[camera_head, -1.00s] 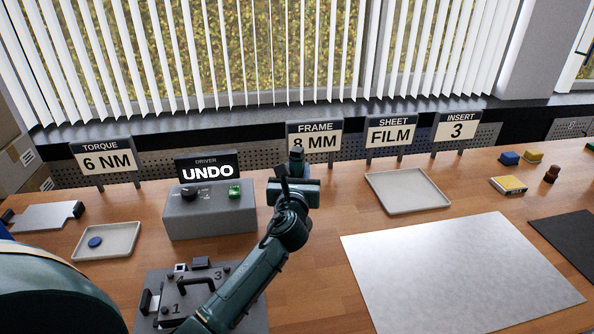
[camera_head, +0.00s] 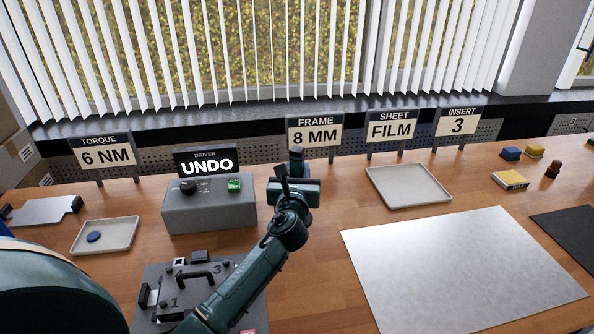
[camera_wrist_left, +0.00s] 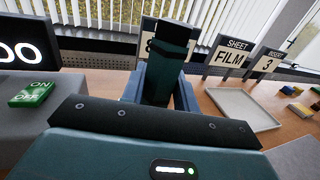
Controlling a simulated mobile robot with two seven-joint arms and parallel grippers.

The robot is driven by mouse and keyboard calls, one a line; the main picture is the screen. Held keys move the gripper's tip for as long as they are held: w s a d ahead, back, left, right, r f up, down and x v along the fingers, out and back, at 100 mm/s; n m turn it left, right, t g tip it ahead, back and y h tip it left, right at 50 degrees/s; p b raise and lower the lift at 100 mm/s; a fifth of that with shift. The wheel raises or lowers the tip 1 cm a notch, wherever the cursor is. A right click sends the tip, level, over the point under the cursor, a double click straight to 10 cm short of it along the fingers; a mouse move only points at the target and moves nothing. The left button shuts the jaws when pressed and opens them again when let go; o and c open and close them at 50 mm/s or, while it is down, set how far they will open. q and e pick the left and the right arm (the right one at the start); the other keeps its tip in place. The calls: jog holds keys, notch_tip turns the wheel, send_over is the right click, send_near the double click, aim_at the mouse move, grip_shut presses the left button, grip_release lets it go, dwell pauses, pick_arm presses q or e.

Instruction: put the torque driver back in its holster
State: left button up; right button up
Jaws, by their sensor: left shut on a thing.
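My left gripper (camera_head: 297,183) stands over the bench, right of the grey driver box (camera_head: 210,210) and in front of the frame sign. In the left wrist view its blue fingers (camera_wrist_left: 160,90) are shut on a dark green and black upright body, the torque driver (camera_wrist_left: 170,62). The driver's top also shows in the head view (camera_head: 296,155); its lower part is hidden by the gripper. I cannot make out the holster in either view. The box's display (camera_head: 207,163) reads UNDO. My right gripper is not in view.
A numbered fixture plate (camera_head: 150,318) lies at the front left, partly behind my arm. A tray with a blue disc (camera_head: 105,247) stands left of the box. An empty tray (camera_head: 408,187) and a large pale mat (camera_head: 460,265) lie to the right. Signs line the back edge.

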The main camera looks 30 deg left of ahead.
pick_arm(q)
jog(key=shift+f, duration=0.3)
jog(key=shift+f+b, duration=0.5)
jog(key=shift+b, duration=0.05)
jog(key=shift+f+b, duration=0.45)
jog(key=shift+f, duration=0.15)
jog(key=shift+f+b, duration=0.4)
jog(key=shift+f, duration=0.2)
jog(key=o, duration=0.9)
jog(key=shift+c, duration=0.2)
jog(key=o, duration=0.3)
jog(key=shift+f, duration=0.1)
